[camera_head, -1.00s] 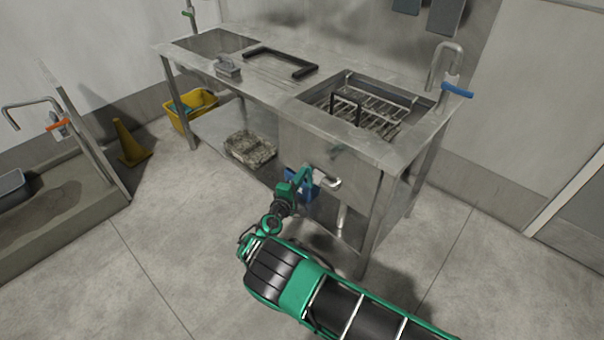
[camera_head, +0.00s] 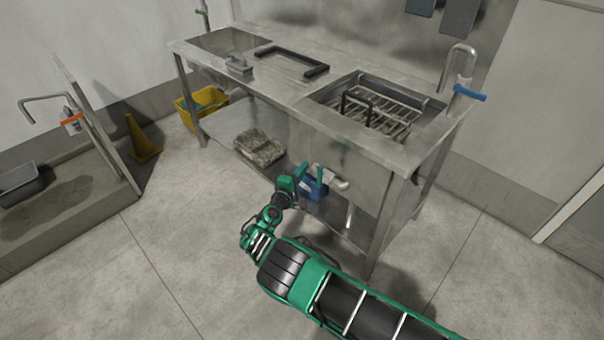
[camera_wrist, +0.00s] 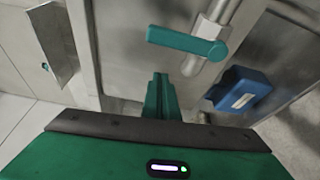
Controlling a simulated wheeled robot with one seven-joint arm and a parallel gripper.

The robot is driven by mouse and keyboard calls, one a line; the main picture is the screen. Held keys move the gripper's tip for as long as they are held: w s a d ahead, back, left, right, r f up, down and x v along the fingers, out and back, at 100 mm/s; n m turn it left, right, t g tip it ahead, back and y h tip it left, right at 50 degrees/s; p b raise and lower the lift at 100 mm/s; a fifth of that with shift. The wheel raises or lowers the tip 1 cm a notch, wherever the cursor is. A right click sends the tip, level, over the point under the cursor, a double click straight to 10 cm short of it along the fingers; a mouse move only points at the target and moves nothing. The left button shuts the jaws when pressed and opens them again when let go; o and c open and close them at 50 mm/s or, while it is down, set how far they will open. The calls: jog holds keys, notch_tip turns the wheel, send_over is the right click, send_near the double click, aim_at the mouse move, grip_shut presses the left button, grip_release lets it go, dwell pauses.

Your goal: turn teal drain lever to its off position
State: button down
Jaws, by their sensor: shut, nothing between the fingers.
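The teal drain lever (camera_wrist: 187,43) shows in the wrist view as a flat bar lying nearly level in the picture. Its right end joins a metal valve on a drain pipe (camera_wrist: 218,18). My gripper (camera_wrist: 160,80) is shut and empty, with its fingers just below the lever in that view. A small gap shows between them; I cannot tell the depth between them. In the head view my gripper (camera_head: 302,172) is at the front of the sink bench, left of the white drain pipe (camera_head: 339,184), and the lever is hard to tell from the gripper there.
A blue box (camera_wrist: 241,90) sits right of my fingers, close to the pipe. The steel bench (camera_head: 320,135) has a leg (camera_head: 382,228) to the right and a lower shelf holding a grey bundle (camera_head: 260,147). The floor in front is open.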

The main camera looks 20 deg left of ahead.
jog(key=s, duration=1)
jog(key=shift+a, duration=0.2)
